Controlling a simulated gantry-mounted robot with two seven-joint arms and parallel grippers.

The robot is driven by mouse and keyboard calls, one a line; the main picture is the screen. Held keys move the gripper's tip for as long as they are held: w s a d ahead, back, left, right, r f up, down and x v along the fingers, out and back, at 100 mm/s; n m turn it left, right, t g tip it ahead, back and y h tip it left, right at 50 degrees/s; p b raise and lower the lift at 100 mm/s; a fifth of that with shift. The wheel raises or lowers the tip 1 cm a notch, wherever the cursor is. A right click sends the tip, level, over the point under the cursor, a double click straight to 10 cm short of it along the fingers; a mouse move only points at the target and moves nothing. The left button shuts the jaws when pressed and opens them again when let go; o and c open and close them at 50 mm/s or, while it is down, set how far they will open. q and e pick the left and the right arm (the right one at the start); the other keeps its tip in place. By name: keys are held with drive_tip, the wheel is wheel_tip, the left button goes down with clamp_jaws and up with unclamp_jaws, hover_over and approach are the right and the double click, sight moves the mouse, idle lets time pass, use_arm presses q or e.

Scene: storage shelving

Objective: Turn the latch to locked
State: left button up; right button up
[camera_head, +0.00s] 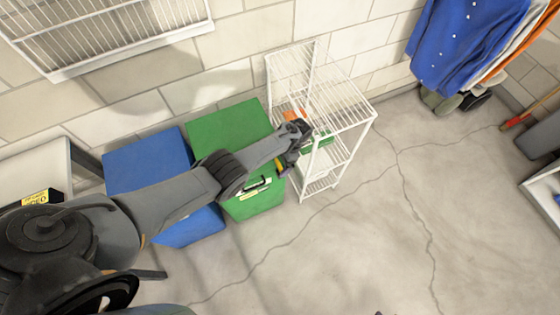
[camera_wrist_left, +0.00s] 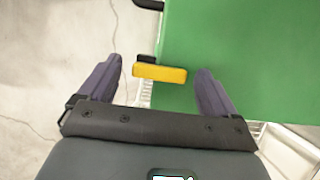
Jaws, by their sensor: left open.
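The latch (camera_wrist_left: 160,73) is a yellow bar with a black mount behind it, at the edge of the green cabinet (camera_wrist_left: 250,60) in the left wrist view. The bar lies nearly level in that picture. My left gripper (camera_wrist_left: 158,68) is open, with one finger on each side of the bar and a visible gap at both ends. In the head view my left gripper (camera_head: 288,163) is at the right side of the green cabinet (camera_head: 228,130), and the arm and gripper largely hide the latch. My right gripper is not in view.
A white wire shelf rack (camera_head: 330,110) stands just right of the green cabinet, close to my left gripper. A blue cabinet (camera_head: 148,165) stands to its left. A wire wall shelf (camera_head: 110,35) hangs above. The floor (camera_head: 370,240) in front is clear.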

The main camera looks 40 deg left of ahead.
use_arm(q)
drive_tip(key=shift+w+d+r, duration=0.1)
drive_tip(key=shift+w+r, duration=0.1)
drive_tip(key=shift+r, duration=0.35)
drive_tip(key=p+v, duration=0.3)
drive_tip(key=v, duration=0.6)
drive_tip(key=shift+r, duration=0.3)
drive_tip(key=shift+d+f, duration=0.1)
